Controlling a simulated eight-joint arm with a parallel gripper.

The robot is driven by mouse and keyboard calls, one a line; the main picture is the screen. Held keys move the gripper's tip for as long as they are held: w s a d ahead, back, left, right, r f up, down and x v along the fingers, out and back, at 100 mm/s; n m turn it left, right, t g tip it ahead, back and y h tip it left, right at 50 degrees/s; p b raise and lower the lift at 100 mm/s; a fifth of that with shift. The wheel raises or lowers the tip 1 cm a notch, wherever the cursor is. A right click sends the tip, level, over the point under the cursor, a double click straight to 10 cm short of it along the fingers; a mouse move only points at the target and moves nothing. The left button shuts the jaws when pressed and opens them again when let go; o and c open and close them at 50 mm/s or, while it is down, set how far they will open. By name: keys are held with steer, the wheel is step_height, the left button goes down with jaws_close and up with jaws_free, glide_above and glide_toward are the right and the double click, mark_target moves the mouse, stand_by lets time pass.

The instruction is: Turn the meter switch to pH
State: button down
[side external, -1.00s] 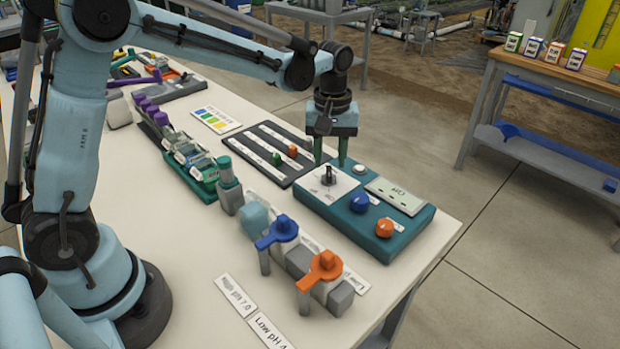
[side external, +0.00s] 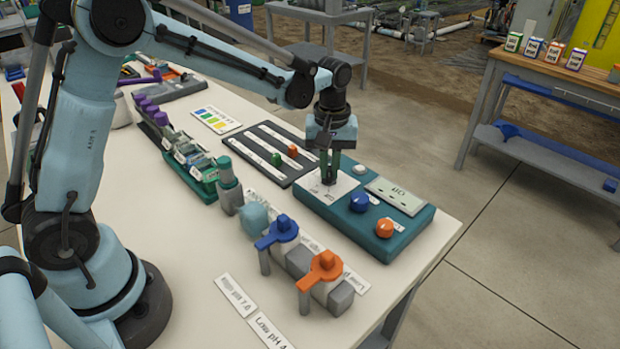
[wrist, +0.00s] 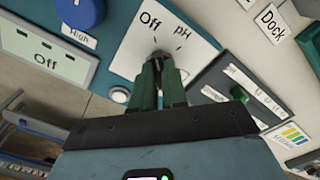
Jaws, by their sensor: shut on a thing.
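The teal meter box (side external: 385,240) lies on the white bench. Its white switch plate shows the words Off and pH in the wrist view (wrist: 150,35). The dark meter switch (wrist: 157,52) stands on this plate, mostly hidden by the fingers. My gripper (side external: 330,180) points down over the plate and is shut on the switch; it also shows in the wrist view (wrist: 160,75). The switch's exact pointing direction is hard to tell. The meter display (wrist: 45,55) reads Off.
A blue knob (side external: 360,202) and an orange knob (side external: 385,228) sit on the box close to my gripper. A dark slider panel (side external: 268,150) lies behind it. Blue (side external: 280,230) and orange (side external: 325,268) valve handles stand in front.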

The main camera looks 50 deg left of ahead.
mark_target(329, 171)
steer(key=shift+m, duration=0.4)
steer(key=m, duration=0.5)
steer(key=shift+m, duration=0.3)
steer(key=m, duration=0.5)
steer(key=shift+m, duration=0.3)
steer(key=c, duration=1.2)
jaws_free()
steer(key=shift+o, duration=0.2)
step_height(329, 171, up, 12)
steer(key=shift+r, duration=0.1)
